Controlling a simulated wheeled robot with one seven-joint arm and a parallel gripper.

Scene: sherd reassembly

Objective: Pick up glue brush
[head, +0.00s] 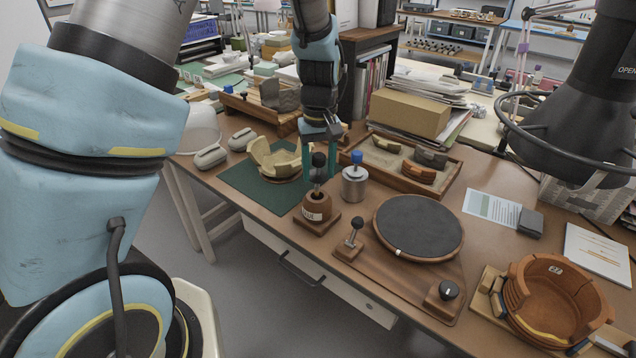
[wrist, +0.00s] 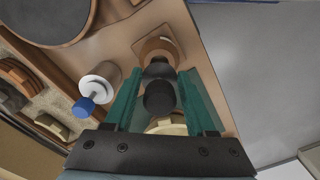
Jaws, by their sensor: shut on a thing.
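A metal jar with a blue top (head: 355,182) stands close right of the pot. A cream partial bowl (head: 275,160) sits on a green mat (head: 240,178) to the left. A dark turntable (head: 418,228), a sherd tray (head: 451,178) and a terracotta bowl (head: 556,300) lie to the right.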

